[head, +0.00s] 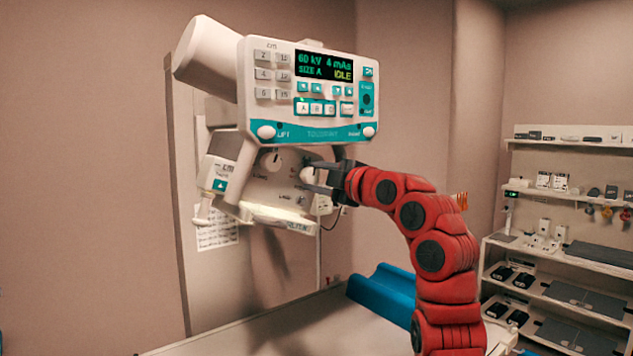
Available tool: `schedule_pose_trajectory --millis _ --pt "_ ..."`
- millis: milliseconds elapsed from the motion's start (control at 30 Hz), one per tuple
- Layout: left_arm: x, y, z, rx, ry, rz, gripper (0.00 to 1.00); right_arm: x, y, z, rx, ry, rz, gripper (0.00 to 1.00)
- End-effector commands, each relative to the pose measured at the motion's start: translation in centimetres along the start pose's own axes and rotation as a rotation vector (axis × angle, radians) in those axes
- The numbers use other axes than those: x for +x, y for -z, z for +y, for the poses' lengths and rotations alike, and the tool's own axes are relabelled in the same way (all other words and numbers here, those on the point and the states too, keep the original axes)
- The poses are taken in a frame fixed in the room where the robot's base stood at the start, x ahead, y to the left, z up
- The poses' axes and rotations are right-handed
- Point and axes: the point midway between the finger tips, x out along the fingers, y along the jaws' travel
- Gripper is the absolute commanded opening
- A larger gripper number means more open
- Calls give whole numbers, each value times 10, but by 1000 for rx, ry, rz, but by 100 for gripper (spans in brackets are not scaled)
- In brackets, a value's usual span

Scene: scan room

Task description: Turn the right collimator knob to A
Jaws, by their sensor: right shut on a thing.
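The collimator (255,185) hangs under the white X-ray head, its light front face turned toward me. My right gripper (318,177), on the red arm, reaches in from the right and is shut on the right collimator knob (308,174). The dark fingers hide part of this knob, and its pointer and letter marks are too small to read. My left gripper is out of view.
The control panel (310,88) above shows 60 kV, 4 mAs, SIZE A and IDLE. A pale table (290,325) with a blue cushion (385,292) lies below. Shelves (560,262) with several items stand at the right. A cable hangs near the gripper.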

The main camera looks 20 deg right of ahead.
Motion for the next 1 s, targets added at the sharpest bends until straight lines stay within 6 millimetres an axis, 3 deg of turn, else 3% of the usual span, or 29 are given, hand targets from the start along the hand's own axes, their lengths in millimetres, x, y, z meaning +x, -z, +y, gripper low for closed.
schedule_pose_trajectory --millis 300,800,833,1000 --pt "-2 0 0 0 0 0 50 1 0 -2 -103 3 1 0" --pt "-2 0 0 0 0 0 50 1 0 -2 -120 3 1 0" --pt "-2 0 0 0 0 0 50 1 0 -2 -120 3 1 49" --pt "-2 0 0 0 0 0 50 0 0 -1 -120 2 1 76"
